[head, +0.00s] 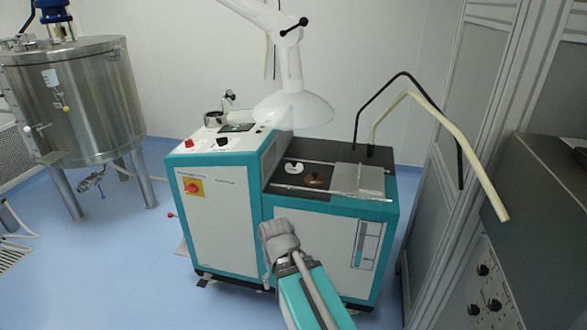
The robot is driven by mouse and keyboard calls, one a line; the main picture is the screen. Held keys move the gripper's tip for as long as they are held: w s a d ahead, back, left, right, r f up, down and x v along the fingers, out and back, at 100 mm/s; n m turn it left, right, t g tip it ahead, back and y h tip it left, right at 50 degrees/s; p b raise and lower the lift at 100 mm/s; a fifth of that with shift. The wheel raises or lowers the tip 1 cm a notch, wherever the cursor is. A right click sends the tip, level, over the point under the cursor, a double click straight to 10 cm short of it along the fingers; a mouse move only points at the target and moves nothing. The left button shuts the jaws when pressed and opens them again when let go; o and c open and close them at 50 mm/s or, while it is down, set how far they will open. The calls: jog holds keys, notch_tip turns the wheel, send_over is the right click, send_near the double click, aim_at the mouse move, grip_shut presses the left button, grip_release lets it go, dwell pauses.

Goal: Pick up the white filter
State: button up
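A small white object (294,167), which looks like the white filter, lies on the black top of the teal and white machine (222,215). A small brown round piece (314,181) lies just to its right and nearer to me. My gripper (277,236), at the grey end of my teal arm, is in front of the machine and appears lower in the picture than the white object, clear of it. Its fingers cannot be made out, so I cannot tell whether it is open or shut. I see nothing held in it.
A white hood (292,108) hangs above the machine. Black and cream bent tubes (425,100) arch at the right, near a grey cabinet (550,200). A steel tank (80,100) stands left. Blue floor (130,270) is open at left.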

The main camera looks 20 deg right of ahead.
dwell(0.6)
notch_tip(320, 180, up, 16)
jog(key=p, duration=1.6)
